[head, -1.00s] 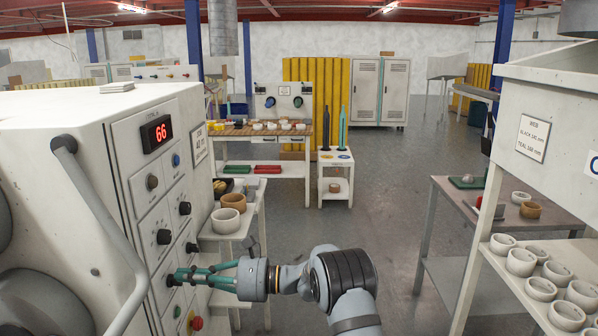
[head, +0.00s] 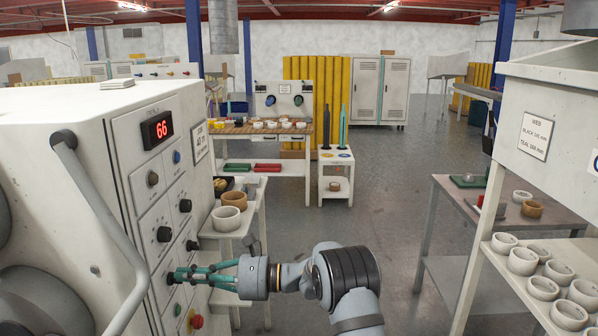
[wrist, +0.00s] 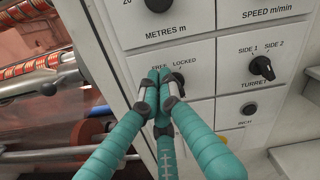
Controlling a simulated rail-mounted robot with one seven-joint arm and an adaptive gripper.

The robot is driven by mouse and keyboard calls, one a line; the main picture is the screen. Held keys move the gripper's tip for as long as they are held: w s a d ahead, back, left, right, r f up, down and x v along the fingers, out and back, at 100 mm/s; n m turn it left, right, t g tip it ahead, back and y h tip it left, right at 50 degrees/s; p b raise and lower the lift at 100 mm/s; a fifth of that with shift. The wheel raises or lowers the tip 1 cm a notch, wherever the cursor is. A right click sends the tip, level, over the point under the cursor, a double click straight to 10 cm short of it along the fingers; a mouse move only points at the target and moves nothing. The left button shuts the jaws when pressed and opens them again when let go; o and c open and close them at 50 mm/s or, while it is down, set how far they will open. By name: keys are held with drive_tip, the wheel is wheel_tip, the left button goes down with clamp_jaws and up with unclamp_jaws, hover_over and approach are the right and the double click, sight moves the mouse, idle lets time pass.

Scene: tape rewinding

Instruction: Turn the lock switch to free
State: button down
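The lock switch is a dark knob (wrist: 179,80) on the white machine panel, under the labels FREE and LOCKED. My gripper (wrist: 160,76) has its teal fingers brought close together at the knob in the wrist view, and they appear shut on it.
The turret knob (wrist: 262,68) sits to the right, with the inch button (wrist: 250,108) below it. A red button (head: 196,321) is low on the panel. A curved grey handle (head: 105,215) stands left of it. A side table with bowls (head: 226,219) stands behind my gripper.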

drive_tip(key=shift+s+d+r+b, duration=0.1)
drive_tip(key=shift+d+b, duration=0.3)
drive_tip(key=shift+d, duration=0.95)
drive_tip(key=shift+s+d+b, duration=0.1)
drive_tip(key=shift+d+b, duration=0.3)
drive_tip(key=shift+d, duration=0.9)
drive_tip(key=shift+w, duration=0.1)
